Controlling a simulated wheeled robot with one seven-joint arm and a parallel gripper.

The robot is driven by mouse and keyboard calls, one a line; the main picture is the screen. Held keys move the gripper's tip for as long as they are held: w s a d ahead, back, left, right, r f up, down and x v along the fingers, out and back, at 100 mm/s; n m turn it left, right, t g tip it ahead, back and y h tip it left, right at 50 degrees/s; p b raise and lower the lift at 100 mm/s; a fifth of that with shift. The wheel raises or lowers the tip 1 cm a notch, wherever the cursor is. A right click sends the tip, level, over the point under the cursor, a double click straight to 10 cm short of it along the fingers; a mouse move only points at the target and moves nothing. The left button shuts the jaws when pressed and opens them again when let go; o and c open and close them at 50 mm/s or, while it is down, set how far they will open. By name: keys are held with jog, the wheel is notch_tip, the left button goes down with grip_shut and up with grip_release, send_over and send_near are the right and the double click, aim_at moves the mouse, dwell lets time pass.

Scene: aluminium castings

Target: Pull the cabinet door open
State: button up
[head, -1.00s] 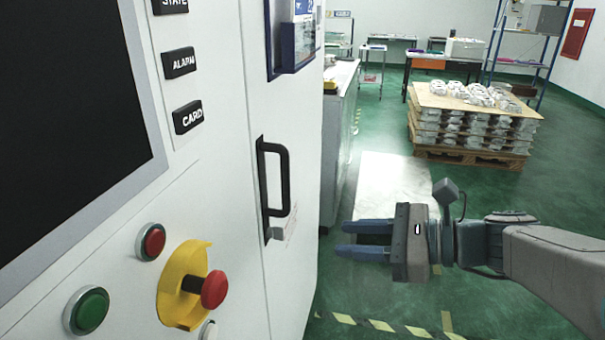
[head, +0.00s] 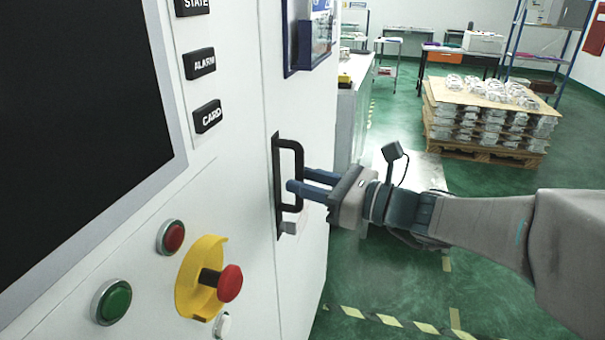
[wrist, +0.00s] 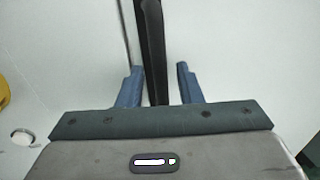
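The white cabinet door (head: 305,247) has a black vertical bar handle (head: 298,165) on a dark backing plate. My gripper (head: 297,180) points left at the handle, its blue fingertips at the bar's height in the head view. In the wrist view, my gripper (wrist: 157,82) has its two blue fingers apart, one on each side of the black handle (wrist: 152,45). Gaps show between the fingers and the bar, wider on the right. The door looks flush with the cabinet front.
A control panel left of the door has a red emergency stop knob (head: 229,283) in a yellow guard, a green button (head: 114,300) and a dark screen (head: 80,120). A pallet of castings (head: 490,115) stands at the back right. Green floor lies open right of the cabinet.

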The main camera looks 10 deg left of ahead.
jog(key=shift+x, duration=0.95)
jog(key=shift+c, duration=0.2)
grip_shut()
jog(key=shift+d, duration=0.1)
jog(key=shift+d, duration=0.1)
